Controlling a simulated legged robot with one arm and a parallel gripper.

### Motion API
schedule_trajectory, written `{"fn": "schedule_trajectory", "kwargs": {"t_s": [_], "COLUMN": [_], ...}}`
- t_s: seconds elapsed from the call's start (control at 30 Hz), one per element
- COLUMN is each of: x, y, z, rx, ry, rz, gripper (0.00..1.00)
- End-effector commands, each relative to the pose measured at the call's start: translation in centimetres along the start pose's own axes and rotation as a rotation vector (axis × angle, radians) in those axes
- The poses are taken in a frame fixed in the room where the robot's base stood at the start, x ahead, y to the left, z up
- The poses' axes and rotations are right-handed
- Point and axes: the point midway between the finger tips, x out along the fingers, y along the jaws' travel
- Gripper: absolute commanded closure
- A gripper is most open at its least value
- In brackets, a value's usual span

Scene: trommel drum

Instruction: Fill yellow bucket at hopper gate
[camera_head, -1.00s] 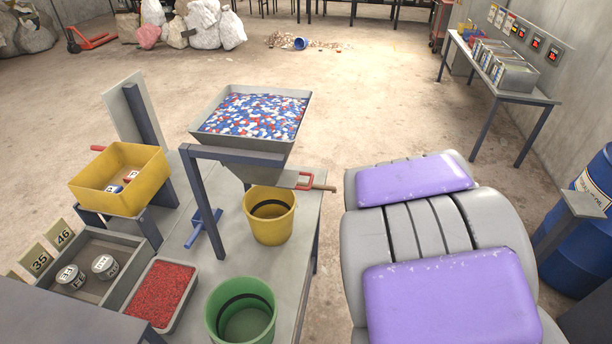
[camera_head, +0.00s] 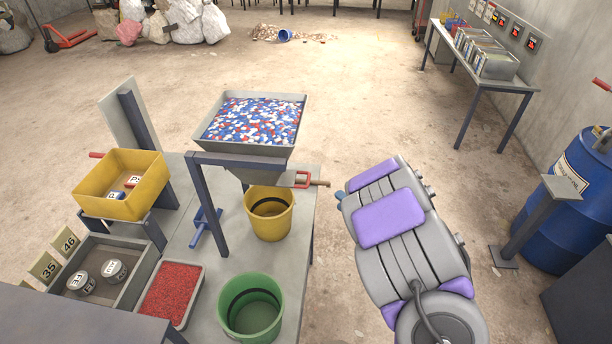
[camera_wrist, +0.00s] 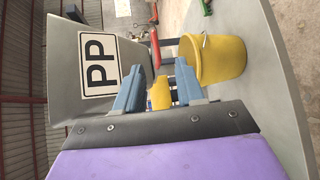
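The yellow bucket (camera_head: 268,226) stands upright on the grey table below the hopper (camera_head: 205,135); the part of its inside that shows looks empty. The hopper holds blue, white and red flakes (camera_head: 252,121).
A green bucket (camera_head: 232,327) and a tray of red granules (camera_head: 196,298) stand at the table's front. A blue scoop (camera_head: 205,228) lies by the hopper leg. A yellow bin (camera_head: 120,205) is at left.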

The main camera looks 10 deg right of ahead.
Motion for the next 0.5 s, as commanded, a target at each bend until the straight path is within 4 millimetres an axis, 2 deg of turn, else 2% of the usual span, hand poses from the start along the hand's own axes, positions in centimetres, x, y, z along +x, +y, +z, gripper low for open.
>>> {"fn": "schedule_trajectory", "kwargs": {"t_s": [0.23, 0.5], "x": [0.4, 3.7], "y": [0.1, 0.4], "z": [-1.1, -1.3], "rx": [-0.015, -0.011], "ry": [0.041, 0.04], "rz": [0.05, 0.054], "gripper": [0.62, 0.62]}}
